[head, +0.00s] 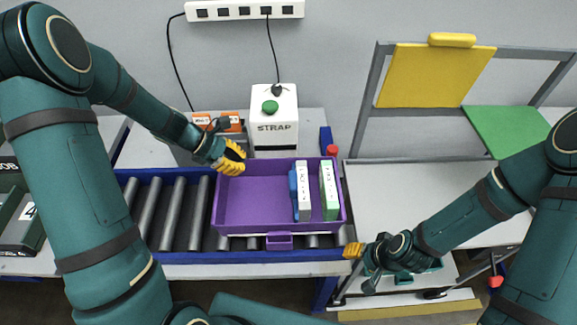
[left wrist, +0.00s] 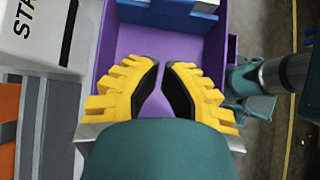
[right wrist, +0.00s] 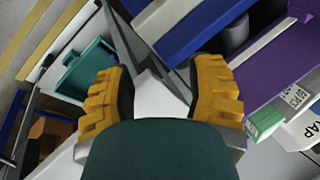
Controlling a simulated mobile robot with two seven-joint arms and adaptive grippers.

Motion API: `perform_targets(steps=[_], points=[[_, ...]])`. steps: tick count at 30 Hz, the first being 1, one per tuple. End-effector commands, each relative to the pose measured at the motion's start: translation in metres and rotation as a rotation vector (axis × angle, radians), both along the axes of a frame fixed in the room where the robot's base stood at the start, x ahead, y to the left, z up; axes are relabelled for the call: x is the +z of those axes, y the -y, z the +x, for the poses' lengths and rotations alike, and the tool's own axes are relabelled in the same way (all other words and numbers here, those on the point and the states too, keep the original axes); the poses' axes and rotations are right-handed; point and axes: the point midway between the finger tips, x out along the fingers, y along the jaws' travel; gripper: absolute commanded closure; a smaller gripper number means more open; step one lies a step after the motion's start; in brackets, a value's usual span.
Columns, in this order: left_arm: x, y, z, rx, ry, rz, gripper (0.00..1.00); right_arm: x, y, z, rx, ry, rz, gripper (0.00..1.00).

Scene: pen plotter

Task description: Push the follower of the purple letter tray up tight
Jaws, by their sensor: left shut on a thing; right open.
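The purple letter tray (head: 252,215) sits on the roller conveyor. A blue upright piece (head: 293,195), apparently the follower, stands inside it against the left side of a white bundle (head: 304,190). A green-and-white bundle (head: 328,190) stands further right, with a gap between the bundles. My left gripper (head: 232,160) is at the tray's back left corner, apart from the blue piece. In the left wrist view its fingertips (left wrist: 164,64) nearly meet over the purple floor; what they hold cannot be made out. My right gripper (head: 352,250) is open and empty beside the conveyor's right end.
A white box marked STRAP (head: 275,125) with a green button stands behind the tray. Orange-topped items (head: 230,120) are near my left gripper. A yellow panel (head: 435,75) and a green panel (head: 507,135) are at right. The white table (head: 420,200) is mostly clear.

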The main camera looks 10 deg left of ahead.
Motion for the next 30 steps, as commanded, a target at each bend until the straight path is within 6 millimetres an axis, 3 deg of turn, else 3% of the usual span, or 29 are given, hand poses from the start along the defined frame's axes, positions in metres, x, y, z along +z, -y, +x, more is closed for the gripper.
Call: perform_targets(steps=[5,19,24,30], points=[[-0.01,0.007,-0.001,0.004,-0.002,-0.002,1.0,-0.001,-0.001,-0.001,0.003,-0.002,0.001,0.46],[-0.073,0.067,0.016,0.004,-0.003,-0.002,1.0,-0.012,-0.001,-0.001,0.002,-0.002,-0.001,0.46],[-0.07,0.091,0.023,0.001,0.0,-0.001,1.0,-0.008,-0.001,-0.001,0.002,-0.002,-0.001,0.46],[-0.07,0.102,0.027,0.004,0.001,0.0,1.0,-0.008,-0.001,-0.001,0.002,-0.002,-0.001,0.46]])
